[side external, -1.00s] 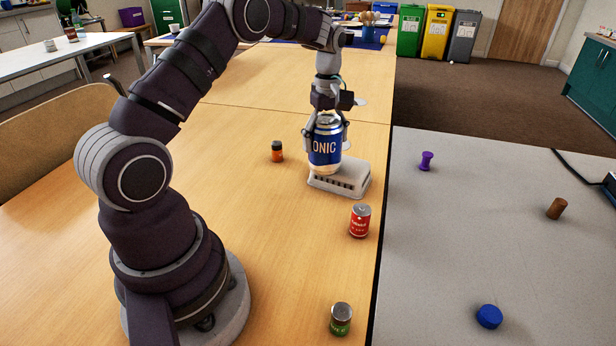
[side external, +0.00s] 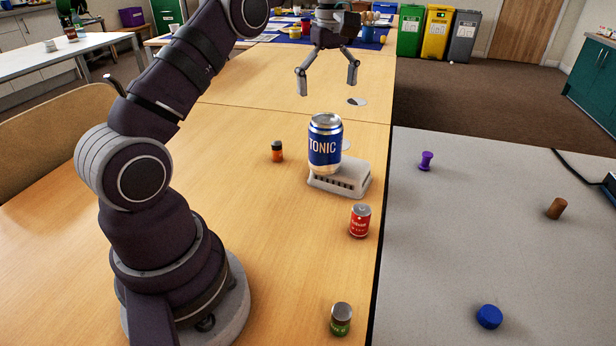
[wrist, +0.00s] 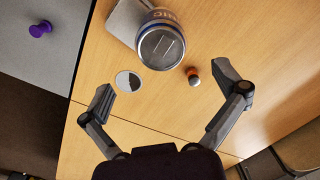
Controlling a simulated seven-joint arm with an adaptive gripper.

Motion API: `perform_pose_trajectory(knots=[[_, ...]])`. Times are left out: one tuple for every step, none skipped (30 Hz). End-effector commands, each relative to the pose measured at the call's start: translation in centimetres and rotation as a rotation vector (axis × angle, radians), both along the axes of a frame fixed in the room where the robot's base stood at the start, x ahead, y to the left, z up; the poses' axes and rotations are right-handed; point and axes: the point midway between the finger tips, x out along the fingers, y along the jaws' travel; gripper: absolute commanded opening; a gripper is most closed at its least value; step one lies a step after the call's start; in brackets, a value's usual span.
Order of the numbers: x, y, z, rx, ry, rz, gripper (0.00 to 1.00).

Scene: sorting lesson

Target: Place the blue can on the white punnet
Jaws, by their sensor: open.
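The blue can (side external: 325,146), printed TONIC, stands upright on the white punnet (side external: 350,184), toward its left end. In the wrist view the can (wrist: 162,44) shows its silver top, and part of the punnet (wrist: 124,20) shows beside it. The view does not show how much of the can's base is on the punnet. My gripper (side external: 328,88) is open and empty above and beyond the can, apart from it.
A small orange jar (side external: 277,151) stands left of the punnet. A red can (side external: 360,221) and a green-labelled jar (side external: 341,319) stand nearer. A white disc (wrist: 128,81) lies beyond the can. The grey table (side external: 450,240) holds a purple pin (side external: 426,161), a brown cork (side external: 557,208) and a blue cap (side external: 489,316).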

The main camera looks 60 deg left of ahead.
Motion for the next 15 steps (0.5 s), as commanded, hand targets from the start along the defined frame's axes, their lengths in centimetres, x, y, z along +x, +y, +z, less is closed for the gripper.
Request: perform_pose_trajectory(knots=[[0.1, 0.1, 0.3, 0.000, 0.000, 0.001, 0.96], [0.1, 0.1, 0.5, 0.000, 0.000, 0.001, 0.96], [0.1, 0.1, 0.8, 0.000, 0.000, 0.001, 0.96], [0.1, 0.1, 1.0, 0.000, 0.000, 0.001, 0.96], [0.1, 0.1, 1.2, 0.000, 0.002, 0.001, 0.96], [0.0, 0.1, 1.4, 0.000, 0.001, 0.000, 0.96], [0.0, 0.1, 1.5, 0.000, 0.001, 0.000, 0.96], [0.0, 0.0, 1.6, 0.000, 0.002, 0.000, 0.96], [-0.1, 0.0, 1.7, 0.000, 0.003, 0.000, 0.96], [-0.1, 0.0, 1.8, 0.001, 0.001, -0.001, 0.96], [-0.1, -0.1, 1.9, 0.002, 0.000, -0.005, 0.96], [-0.1, -0.2, 2.2, 0.004, -0.005, -0.022, 0.96], [-0.1, -0.5, 2.6, 0.008, -0.011, -0.047, 0.96], [-0.1, -0.8, 3.1, 0.014, -0.022, -0.081, 0.96], [-0.1, -1.5, 3.9, 0.024, -0.040, -0.144, 0.96]])
